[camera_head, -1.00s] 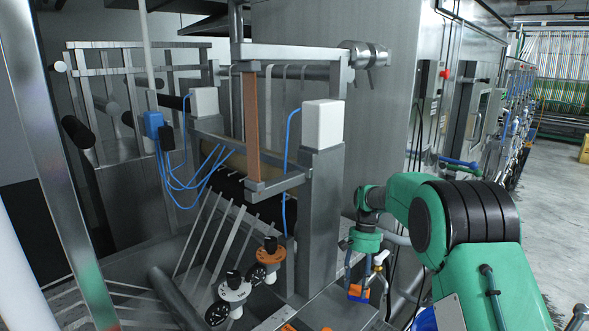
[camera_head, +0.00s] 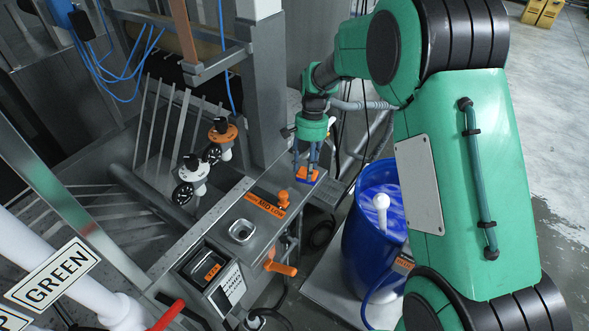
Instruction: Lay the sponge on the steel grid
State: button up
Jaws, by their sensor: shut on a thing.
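My gripper (camera_head: 306,164) points down, with blue fingers shut on a small orange piece, which I take to be the sponge (camera_head: 310,176). The fingers partly hide it. It is over or beside the right end of the steel ledge, and I cannot tell if it touches. Thin steel bars (camera_head: 168,125) stand slanted at the left, behind the ledge, and more bars fan out low at the far left (camera_head: 70,190). I cannot tell which of these is the steel grid.
The steel ledge (camera_head: 190,240) carries an orange label, an orange knob (camera_head: 283,199) and a small square basin (camera_head: 242,231). Two valves (camera_head: 192,178) stand behind it. A blue barrel (camera_head: 362,240) of bluish liquid stands right of it. My arm fills the right side.

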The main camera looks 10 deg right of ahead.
jog(key=s+a+m+p, duration=0.1)
jog(key=s+m+p, duration=0.1)
jog(key=s, duration=0.7)
jog(key=shift+s+a+r+m+t+p, duration=0.2)
jog(key=shift+a+r+m+t+p, duration=0.15)
jog(key=shift+p, duration=0.55)
jog(key=shift+w, duration=0.15)
jog(key=w, duration=0.5)
jog(key=w+f, duration=0.1)
jog(key=w, duration=0.4)
jog(key=w+a, duration=0.1)
jog(key=w, duration=0.3)
jog(key=shift+w+a+f+p, duration=0.1)
jog(key=shift+w+f+p, duration=0.05)
jog(key=shift+w+p, duration=0.25)
jog(key=shift+w, duration=0.25)
jog(key=shift+w+f, duration=0.1)
jog(key=shift+w, duration=0.1)
jog(key=shift+f, duration=1.65)
jog(key=shift+f, duration=0.1)
